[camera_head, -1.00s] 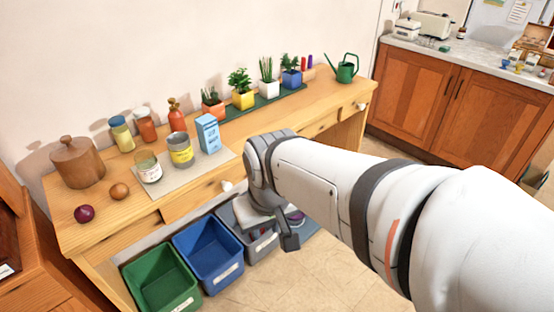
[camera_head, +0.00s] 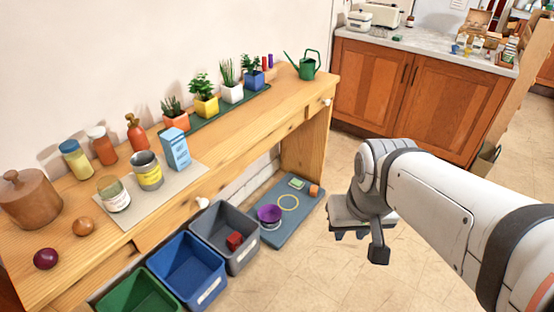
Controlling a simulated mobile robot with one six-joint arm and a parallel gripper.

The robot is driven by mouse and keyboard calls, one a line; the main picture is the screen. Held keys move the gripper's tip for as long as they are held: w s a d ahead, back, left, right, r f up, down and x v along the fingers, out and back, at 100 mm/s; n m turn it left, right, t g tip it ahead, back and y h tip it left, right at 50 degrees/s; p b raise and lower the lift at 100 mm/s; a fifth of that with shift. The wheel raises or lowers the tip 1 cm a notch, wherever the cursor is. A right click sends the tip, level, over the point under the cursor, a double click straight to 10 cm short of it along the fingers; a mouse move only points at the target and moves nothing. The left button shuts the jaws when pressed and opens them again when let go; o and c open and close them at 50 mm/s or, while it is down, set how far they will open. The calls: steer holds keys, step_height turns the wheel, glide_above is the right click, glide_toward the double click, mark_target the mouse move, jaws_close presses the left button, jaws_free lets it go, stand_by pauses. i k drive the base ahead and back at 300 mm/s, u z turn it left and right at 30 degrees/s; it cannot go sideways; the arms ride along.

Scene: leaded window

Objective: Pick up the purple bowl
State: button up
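The purple bowl (camera_head: 269,213) sits on a grey-blue mat (camera_head: 284,231) on the floor under the wooden table, just right of the grey bin. It appears to rest on or over a pale round item, whose lower edge shows beneath it. My gripper (camera_head: 365,250) hangs above the floor to the right of the mat, apart from the bowl. One dark finger points down; I cannot see whether the fingers are apart or together.
On the mat are a yellow ring (camera_head: 289,202), a green item (camera_head: 297,183) and an orange block (camera_head: 314,190). The grey bin (camera_head: 243,256) holds a red block (camera_head: 234,240). The table (camera_head: 240,140) overhangs the mat's back. Open floor lies around my gripper.

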mark_target(268, 214)
steer(key=u, duration=0.05)
steer(key=i, duration=1)
steer(key=z, duration=0.05)
